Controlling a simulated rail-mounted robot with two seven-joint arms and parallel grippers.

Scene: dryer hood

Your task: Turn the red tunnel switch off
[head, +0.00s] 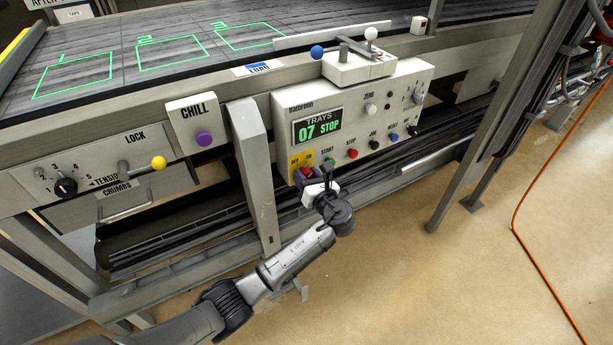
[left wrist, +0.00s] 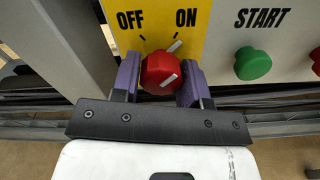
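The red tunnel switch (left wrist: 161,72) is a round red knob on a yellow plate (left wrist: 189,47) marked OFF at left and ON at right. Its white line slants up to the right, towards ON. My left gripper (left wrist: 160,85) has its purple fingers on either side of the knob, and both seem to touch it. In the head view the yellow plate (head: 295,161) is at the lower left of the control panel, and my left gripper (head: 309,177) reaches it from below, partly hiding the switch. My right gripper is not in view.
A green START button (left wrist: 253,63) is just right of the switch. Open floor lies in front.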

